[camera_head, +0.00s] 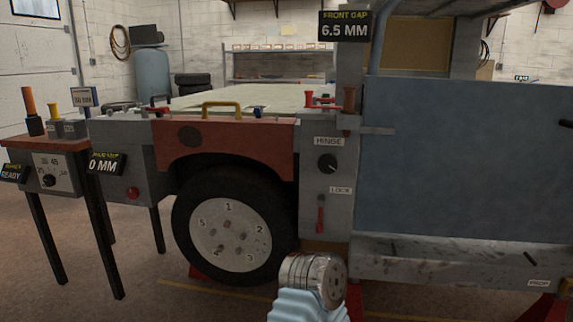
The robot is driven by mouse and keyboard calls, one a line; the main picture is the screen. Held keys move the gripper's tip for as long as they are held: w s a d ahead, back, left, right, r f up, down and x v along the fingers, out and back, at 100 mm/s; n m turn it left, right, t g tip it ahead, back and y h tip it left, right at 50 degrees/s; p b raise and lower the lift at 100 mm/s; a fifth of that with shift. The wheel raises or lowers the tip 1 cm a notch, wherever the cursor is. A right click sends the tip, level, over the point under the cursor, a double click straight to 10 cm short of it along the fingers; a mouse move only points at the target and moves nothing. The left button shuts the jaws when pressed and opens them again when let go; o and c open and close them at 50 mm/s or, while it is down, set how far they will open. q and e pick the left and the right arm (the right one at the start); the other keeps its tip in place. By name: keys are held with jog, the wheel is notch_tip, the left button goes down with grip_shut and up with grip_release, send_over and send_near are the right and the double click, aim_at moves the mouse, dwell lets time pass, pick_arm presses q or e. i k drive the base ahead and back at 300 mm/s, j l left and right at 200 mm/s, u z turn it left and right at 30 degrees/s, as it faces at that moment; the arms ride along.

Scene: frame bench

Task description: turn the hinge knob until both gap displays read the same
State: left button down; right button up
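The hinge knob (327,163) is a round black knob on the grey panel, under a label reading HINGE. The front gap display (344,27) reads 6.5 MM. A second, tilted display (105,163) at the left shows 0 MM; its heading is hard to read and its left part may be hidden. A pale blue ribbed arm part of mine with a metal end (313,280) rises from the bottom, below the knob and apart from it. I cannot tell which arm it is. No gripper fingers show.
A red lock lever (320,213) hangs under the knob. The blue door (460,150) fills the right side. A wheel (232,232) and red fender (225,146) lie left of the panel. A side table (52,146) at far left carries a dial and READY display.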

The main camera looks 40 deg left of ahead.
aim_at(327, 164)
jog(key=u, duration=1.25)
